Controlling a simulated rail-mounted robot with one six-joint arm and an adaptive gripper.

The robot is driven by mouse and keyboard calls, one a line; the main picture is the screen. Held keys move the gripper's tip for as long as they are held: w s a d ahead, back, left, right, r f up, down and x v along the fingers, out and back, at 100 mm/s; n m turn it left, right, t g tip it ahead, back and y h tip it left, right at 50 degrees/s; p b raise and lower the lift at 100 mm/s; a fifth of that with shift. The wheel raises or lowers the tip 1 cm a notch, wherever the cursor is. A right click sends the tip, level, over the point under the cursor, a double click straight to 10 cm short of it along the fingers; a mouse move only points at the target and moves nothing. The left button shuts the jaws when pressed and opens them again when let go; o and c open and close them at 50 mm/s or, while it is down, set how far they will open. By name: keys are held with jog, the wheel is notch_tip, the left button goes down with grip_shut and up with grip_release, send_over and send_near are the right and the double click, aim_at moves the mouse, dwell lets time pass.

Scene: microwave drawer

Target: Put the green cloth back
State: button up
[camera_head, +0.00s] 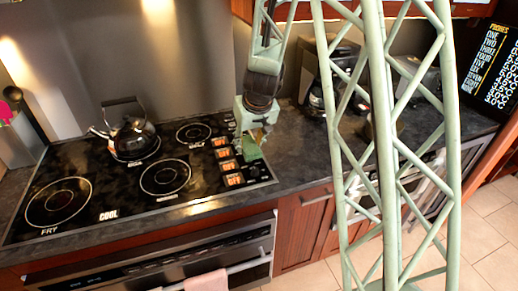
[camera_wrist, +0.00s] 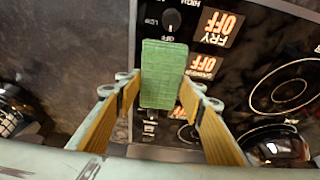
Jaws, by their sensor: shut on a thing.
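The green cloth (camera_head: 250,149) is a small, flat-looking green piece below my gripper (camera_head: 258,130), over the right edge of the cooktop by its control displays. In the wrist view the green cloth (camera_wrist: 163,72) is an upright rectangle between the two tan fingers of my gripper (camera_wrist: 160,95). The fingers are closed on its sides, and the cloth sticks out past their tips. Its exact height above the cooktop is hard to tell.
A dark kettle (camera_head: 131,137) stands on a rear burner of the black cooktop (camera_head: 112,186). Clear dark counter (camera_head: 290,160) lies right of the cooktop. A coffee maker (camera_head: 318,92) stands behind it. A pink towel (camera_head: 207,282) hangs on the oven handle.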

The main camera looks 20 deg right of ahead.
jog(key=shift+w+a+n+b, duration=0.15)
jog(key=shift+a+b, duration=0.1)
jog(key=shift+a, duration=0.2)
jog(key=shift+w+a+n+b, duration=0.1)
jog(key=shift+a+n+b, duration=0.1)
jog(key=shift+a, duration=0.25)
jog(key=shift+a, duration=0.1)
